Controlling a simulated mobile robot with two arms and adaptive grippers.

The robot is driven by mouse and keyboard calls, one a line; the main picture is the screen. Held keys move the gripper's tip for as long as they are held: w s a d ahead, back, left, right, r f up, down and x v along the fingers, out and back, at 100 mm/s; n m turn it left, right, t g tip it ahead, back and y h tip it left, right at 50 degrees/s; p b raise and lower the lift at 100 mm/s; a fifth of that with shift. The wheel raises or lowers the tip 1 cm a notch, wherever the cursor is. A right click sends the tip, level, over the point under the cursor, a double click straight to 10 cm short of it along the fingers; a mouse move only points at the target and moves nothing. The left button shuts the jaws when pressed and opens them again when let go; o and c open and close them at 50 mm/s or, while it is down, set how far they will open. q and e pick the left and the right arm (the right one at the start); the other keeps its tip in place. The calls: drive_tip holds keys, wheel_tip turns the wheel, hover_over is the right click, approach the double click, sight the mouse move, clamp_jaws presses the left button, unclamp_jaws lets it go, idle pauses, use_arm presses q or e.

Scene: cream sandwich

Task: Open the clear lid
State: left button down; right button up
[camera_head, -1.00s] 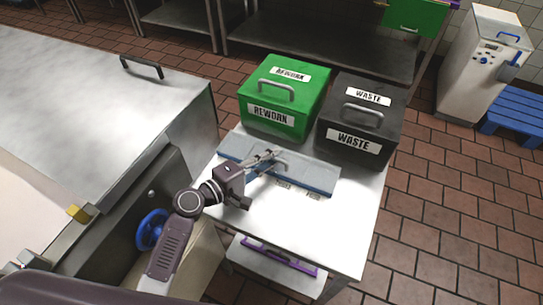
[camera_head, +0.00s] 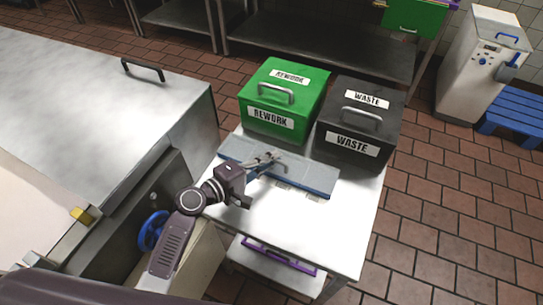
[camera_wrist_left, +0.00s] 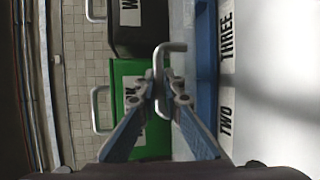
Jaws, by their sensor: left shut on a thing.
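The clear lid (camera_head: 312,177) lies flat over a long, shallow blue tray (camera_head: 322,191) on the small white table. Its grey bar handle (camera_head: 283,165) stands up near the middle. My left gripper (camera_head: 272,157) reaches in from the left and is shut on this handle. In the left wrist view the handle (camera_wrist_left: 174,46) rises from between the fingertips of the left gripper (camera_wrist_left: 167,85). The lid looks closed; its edge against the tray is too small to judge. My right gripper is not in view.
A green REWORK box (camera_head: 283,98) and a black WASTE box (camera_head: 358,120) stand just behind the tray. Labels TWO (camera_wrist_left: 225,121) and THREE (camera_wrist_left: 227,38) lie along its front. The white table (camera_head: 330,235) is bare in front. A steel counter (camera_head: 90,100) is at left.

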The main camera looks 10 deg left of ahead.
use_arm(q)
drive_tip(key=p, duration=0.1)
drive_tip(key=r+g+p, duration=0.1)
drive_tip(key=p, duration=0.1)
drive_tip(key=shift+w+d+r, duration=0.1)
drive_tip(key=shift+w+r, duration=0.1)
drive_tip(key=shift+w, duration=0.05)
drive_tip(key=shift+w+r+p, duration=0.1)
drive_tip(key=shift+r+p, duration=0.05)
drive_tip(key=shift+p, duration=0.15)
drive_tip(key=shift+w+d+r, duration=0.1)
drive_tip(key=shift+w+r, duration=0.2)
drive_tip(key=shift+w, duration=0.05)
drive_tip(key=shift+w+d+r+p, duration=0.3)
drive_tip(key=shift+w+r+p, duration=0.1)
drive_tip(key=shift+w+r, duration=0.35)
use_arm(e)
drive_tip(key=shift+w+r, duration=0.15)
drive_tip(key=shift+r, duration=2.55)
use_arm(q)
drive_tip(key=shift+w, duration=0.15)
